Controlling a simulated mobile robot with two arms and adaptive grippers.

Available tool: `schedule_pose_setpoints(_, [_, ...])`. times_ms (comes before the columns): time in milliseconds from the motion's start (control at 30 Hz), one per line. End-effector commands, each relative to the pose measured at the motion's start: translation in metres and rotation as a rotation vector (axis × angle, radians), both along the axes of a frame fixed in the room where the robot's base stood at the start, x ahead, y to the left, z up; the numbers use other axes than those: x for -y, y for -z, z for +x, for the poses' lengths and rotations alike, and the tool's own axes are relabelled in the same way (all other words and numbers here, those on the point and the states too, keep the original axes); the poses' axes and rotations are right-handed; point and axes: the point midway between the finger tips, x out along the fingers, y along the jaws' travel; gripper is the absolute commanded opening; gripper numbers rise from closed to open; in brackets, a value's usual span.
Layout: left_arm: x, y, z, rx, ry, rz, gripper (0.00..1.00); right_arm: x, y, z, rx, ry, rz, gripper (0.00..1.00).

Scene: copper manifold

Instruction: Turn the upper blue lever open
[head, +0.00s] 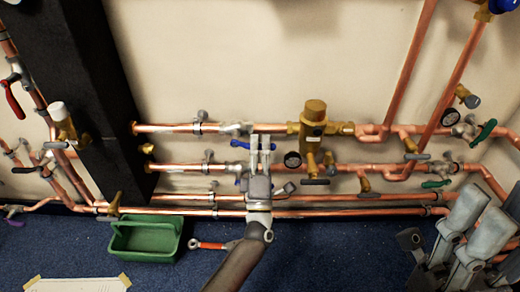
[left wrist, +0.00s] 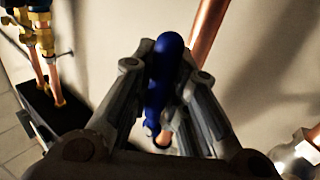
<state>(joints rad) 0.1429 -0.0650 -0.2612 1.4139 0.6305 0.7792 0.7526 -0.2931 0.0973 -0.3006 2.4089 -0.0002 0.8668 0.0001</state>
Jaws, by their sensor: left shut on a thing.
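My left gripper (head: 260,142) reaches up to the pipes from below in the head view. In the left wrist view, a blue lever (left wrist: 165,72) lies between the two grey fingers, and the gripper is shut on it. Its rounded end points up in that picture. In the head view, blue (head: 240,144) shows beside the fingertips, just under the valve on the upper horizontal pipe; the fingers hide part of it.
Several copper pipes run across the wall. A dark column (head: 85,90) stands left. A green bin (head: 147,253) and a red-handled wrench (head: 211,245) lie on the blue floor.

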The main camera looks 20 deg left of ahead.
Motion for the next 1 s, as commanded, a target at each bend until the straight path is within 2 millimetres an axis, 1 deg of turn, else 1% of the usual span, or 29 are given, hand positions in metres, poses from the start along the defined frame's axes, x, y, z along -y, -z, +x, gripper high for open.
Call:
schedule_pose_setpoints(533, [-0.0005,-0.0015,-0.0002,0.008,0.001,-0.031,0.0,0.0001,-0.0012,0.0006,0.007,0.001,0.002,0.4])
schedule_pose_setpoints(567, [-0.0005,-0.0016,-0.0001,0.008,0.001,-0.032,0.18,0.0001,-0.0011,0.0008,0.007,0.001,0.002,0.4])
schedule_pose_setpoints(700, [-0.0004,-0.0017,-0.0001,0.008,0.001,-0.029,0.36,0.0,-0.0006,0.0013,0.005,0.002,0.001,0.4])
schedule_pose_setpoints(733, [-0.0004,-0.0017,-0.0001,0.008,0.001,-0.029,0.38,0.0,-0.0006,0.0014,0.005,0.002,0.001,0.4])
schedule_pose_setpoints(1000, [-0.0001,-0.0014,-0.0003,0.007,0.001,-0.025,0.38,0.0004,0.0019,0.0028,-0.007,0.004,0.005,0.4])
